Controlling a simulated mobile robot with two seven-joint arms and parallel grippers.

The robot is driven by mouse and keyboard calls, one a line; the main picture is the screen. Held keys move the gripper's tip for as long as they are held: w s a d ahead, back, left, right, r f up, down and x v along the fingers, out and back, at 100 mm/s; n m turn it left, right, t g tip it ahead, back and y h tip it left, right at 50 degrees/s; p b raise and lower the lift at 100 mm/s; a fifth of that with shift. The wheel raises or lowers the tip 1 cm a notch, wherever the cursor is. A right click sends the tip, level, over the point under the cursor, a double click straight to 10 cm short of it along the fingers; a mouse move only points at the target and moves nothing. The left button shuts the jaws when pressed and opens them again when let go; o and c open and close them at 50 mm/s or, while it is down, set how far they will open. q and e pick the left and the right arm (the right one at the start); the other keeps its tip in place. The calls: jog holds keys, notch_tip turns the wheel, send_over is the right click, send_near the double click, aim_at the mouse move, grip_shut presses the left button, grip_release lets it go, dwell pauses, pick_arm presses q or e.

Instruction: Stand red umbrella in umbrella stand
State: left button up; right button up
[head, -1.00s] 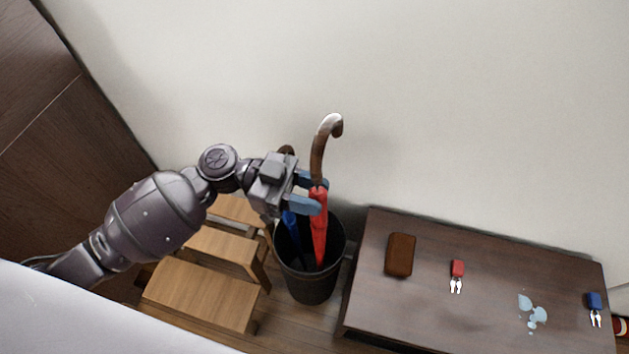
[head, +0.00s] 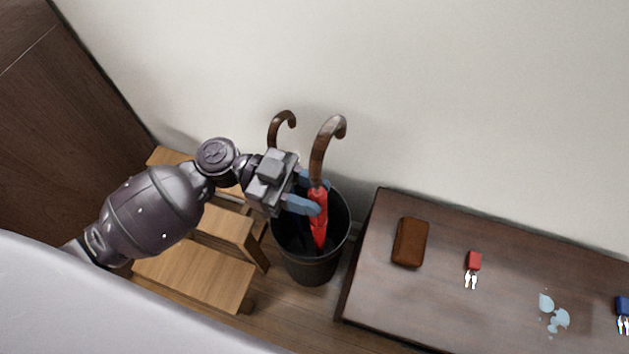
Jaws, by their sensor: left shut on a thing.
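The red umbrella (head: 319,229) has a brown hooked handle that points up. Its lower part is inside the dark umbrella stand (head: 312,270), and it stands nearly upright. My left gripper (head: 313,192) is shut on the red umbrella just below its handle, over the stand's opening. A second hooked brown handle (head: 284,124) rises behind my gripper; the rest of that umbrella is mostly hidden by my gripper. I cannot tell whether the red umbrella's tip touches the stand's floor. My right gripper is not in view.
A wooden step stool (head: 197,275) stands left of the stand, under my left arm. A dark low table (head: 370,300) is close on the right, with a brown case (head: 410,242), red-tagged keys (head: 473,262), blue-tagged keys (head: 622,306) and a pale blue spill (head: 553,312). The wall is behind.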

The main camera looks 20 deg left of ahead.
pick_arm(q)
jog(key=shift+f+b, duration=2.1)
jog(key=shift+f, duration=2.9)
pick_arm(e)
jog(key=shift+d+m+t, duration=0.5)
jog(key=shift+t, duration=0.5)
